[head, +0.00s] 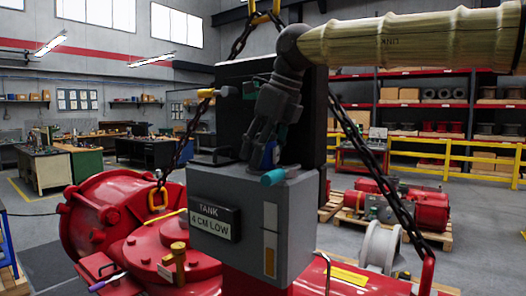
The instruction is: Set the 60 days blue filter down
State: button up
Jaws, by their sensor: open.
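My gripper (258,152) points down over the top of a grey box (290,215) and is open. A dark blue piece (270,153) shows at its fingertips; I cannot tell whether they touch. A teal-blue cylinder (273,177) lies on its side at the front top edge of the grey box, just below the fingers. No "60 days" label is readable, so I cannot tell which of the two is the filter.
The grey box carries a sign (212,222) reading "TANK 4 CM LOW" and sits on a red actuator (110,215). A tall black panel (310,130) stands behind the gripper. Chains (385,190) hang on both sides. A purple-handled tool (105,284) lies at lower left.

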jog(key=b+v, duration=0.2)
jog(key=v, duration=1)
jog(key=shift+r+b, duration=0.15)
jog(key=shift+b, duration=0.2)
jog(key=shift+w, duration=0.1)
dwell(0.6)
